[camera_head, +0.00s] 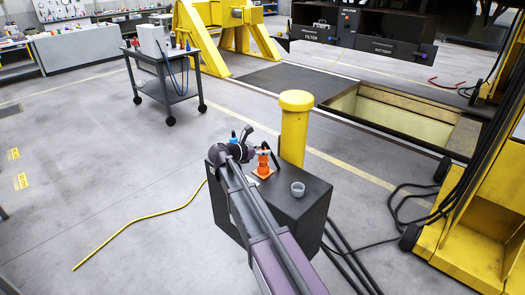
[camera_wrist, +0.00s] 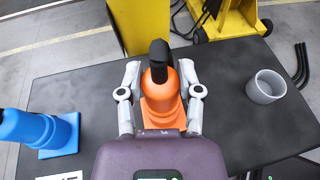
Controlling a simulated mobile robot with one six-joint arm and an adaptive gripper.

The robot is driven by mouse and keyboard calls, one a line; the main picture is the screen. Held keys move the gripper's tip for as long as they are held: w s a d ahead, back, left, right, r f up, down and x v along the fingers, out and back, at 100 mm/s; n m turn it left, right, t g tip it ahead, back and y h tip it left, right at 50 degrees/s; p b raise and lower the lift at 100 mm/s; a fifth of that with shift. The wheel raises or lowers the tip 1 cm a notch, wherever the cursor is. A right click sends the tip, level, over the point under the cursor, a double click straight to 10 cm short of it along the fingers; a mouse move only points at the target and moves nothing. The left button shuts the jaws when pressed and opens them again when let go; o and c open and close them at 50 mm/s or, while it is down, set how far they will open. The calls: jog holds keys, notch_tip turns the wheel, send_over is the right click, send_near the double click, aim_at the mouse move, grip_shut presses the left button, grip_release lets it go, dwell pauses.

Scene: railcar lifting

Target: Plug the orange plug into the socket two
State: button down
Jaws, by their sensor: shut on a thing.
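The orange plug (camera_wrist: 160,92) stands upright on an orange square base on the dark box top, with a black cable end rising from its top. It also shows in the head view (camera_head: 263,166). My gripper (camera_wrist: 160,78) has one finger on each side of the plug and is shut on it. A grey, open, round cup-like socket (camera_wrist: 266,86) stands to the right, empty and apart from the plug; it shows in the head view too (camera_head: 298,188). I cannot read which number it bears.
A blue plug (camera_wrist: 38,132) with a blue square base is at the left of the box top (camera_wrist: 75,85). A yellow post (camera_head: 294,130) rises behind the box. A yellow machine with black cables (camera_head: 478,200) stands at the right. The box top between plug and grey socket is clear.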

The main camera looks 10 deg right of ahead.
jog(key=shift+f+b, duration=0.75)
jog(key=shift+f, duration=0.1)
jog(key=shift+c, duration=1)
grip_release()
jog(key=shift+r, duration=0.1)
notch_tip(320, 180, up, 10)
jog(key=p, duration=1)
jog(key=shift+f, duration=0.2)
